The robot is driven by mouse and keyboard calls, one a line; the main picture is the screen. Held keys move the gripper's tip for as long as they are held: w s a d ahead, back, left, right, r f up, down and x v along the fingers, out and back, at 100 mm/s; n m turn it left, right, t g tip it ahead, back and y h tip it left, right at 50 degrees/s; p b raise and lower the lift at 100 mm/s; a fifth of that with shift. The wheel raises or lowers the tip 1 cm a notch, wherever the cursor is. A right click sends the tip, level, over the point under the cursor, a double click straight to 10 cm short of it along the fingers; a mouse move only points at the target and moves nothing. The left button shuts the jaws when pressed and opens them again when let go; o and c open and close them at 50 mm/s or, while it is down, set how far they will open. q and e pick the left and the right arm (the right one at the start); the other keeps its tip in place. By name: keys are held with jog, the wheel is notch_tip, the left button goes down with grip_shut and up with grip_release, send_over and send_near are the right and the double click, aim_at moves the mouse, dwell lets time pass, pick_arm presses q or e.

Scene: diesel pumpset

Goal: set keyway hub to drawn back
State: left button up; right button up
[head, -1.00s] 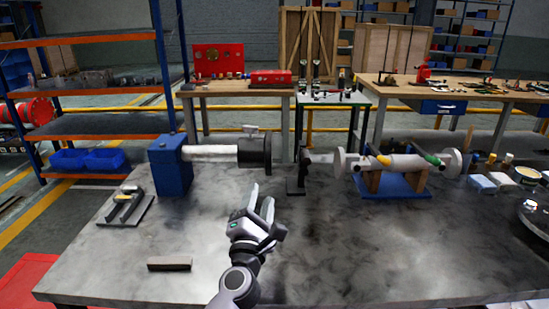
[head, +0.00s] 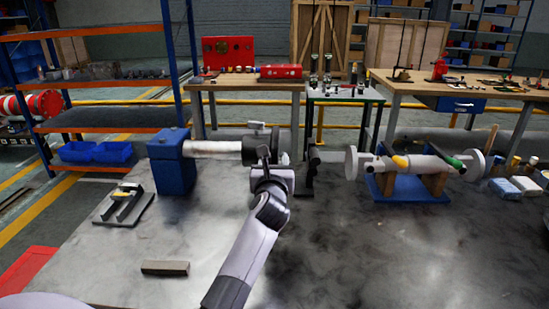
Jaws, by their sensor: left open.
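The keyway hub appears to be the dark round piece (head: 250,147) at the right end of the pale shaft (head: 212,147). The shaft runs out to the right from a blue block (head: 172,160). A small light key or handle (head: 256,125) stands on top of the hub. My left gripper (head: 271,156) is open at the right, near side of the hub, and its fingers overlap the hub in the picture. I cannot tell whether they touch it. The wrist hides part of the hub's lower right side. My right gripper is not in view.
A dark post (head: 311,170) stands just right of the hub. Further right, a flanged pipe (head: 412,163) rests on a blue cradle (head: 408,190). The front right of the table (head: 400,260) is clear.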

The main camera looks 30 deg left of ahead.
pick_arm(q)
jog(key=shift+x, duration=1.15)
grip_shut()
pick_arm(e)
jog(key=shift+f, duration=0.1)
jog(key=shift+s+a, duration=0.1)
